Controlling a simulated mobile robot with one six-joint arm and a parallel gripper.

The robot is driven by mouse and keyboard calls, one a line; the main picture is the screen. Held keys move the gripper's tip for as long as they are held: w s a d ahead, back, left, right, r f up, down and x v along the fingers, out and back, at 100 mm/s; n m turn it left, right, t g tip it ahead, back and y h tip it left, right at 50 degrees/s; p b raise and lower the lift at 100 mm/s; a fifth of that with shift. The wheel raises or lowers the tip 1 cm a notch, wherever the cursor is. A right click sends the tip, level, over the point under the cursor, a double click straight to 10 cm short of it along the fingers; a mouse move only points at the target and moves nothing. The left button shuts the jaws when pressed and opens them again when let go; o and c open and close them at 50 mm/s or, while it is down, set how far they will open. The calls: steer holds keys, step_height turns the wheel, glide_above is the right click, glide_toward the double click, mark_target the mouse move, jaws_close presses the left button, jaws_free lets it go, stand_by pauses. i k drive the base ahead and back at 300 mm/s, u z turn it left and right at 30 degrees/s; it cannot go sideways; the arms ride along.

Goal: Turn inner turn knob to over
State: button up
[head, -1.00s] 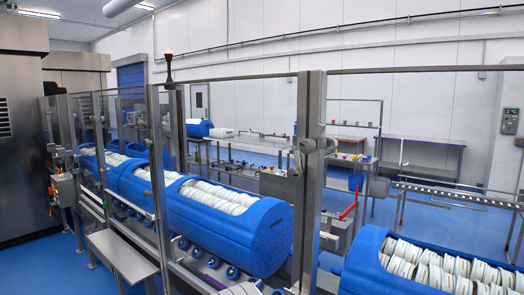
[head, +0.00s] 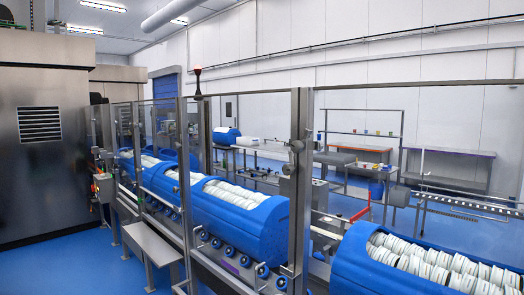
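I cannot make out the inner turn knob for certain. A small grey control box (head: 103,187) with a tiny red part stands at the left end of the guard fence, beside the steel machine; its details are too small to read. A dark latch-like fitting (head: 297,146) sits on the fence post right of centre, and I cannot tell whether it turns. My gripper is not in view.
Blue tubs (head: 240,228) filled with white items stand in a row on a roller line behind the clear guard fence (head: 190,150). A steel machine (head: 45,150) stands at left. A low steel bench (head: 150,243) stands before the fence. Blue floor at lower left is clear.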

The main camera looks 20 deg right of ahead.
mark_target(297, 146)
steer(key=z, duration=0.2)
steer(key=i, duration=0.9)
steer(key=u, duration=0.1)
